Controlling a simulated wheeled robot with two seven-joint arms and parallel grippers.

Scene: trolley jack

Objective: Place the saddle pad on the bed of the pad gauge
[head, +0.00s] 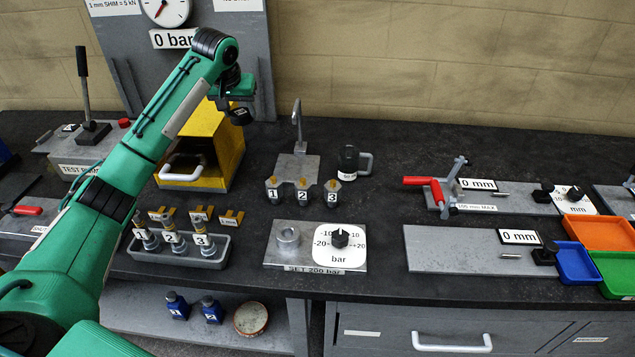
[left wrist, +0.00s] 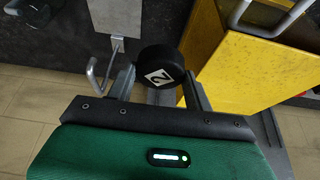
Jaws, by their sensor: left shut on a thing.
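My left gripper (head: 238,102) is raised above the bench in front of the yellow housing, pointing down. It is shut on a black round pad, which I take as the saddle pad; in the left wrist view the pad (left wrist: 160,66) shows a white label reading 2 between the fingers (left wrist: 160,92). In the head view the pad is small and dark under the gripper. Two grey gauges with 0 mm displays stand at the right: a flat bare bed (head: 465,252) in front and one with a red handle (head: 432,190) behind. I cannot tell which is the pad gauge. My right gripper is not in view.
The yellow housing (head: 222,140) stands under and left of my gripper. A hook stand (head: 297,165) with numbered pieces, a black mug-like object (head: 348,163) and a dial plate (head: 313,255) lie towards the gauges. Orange (head: 595,232), blue (head: 577,263) and green trays sit right.

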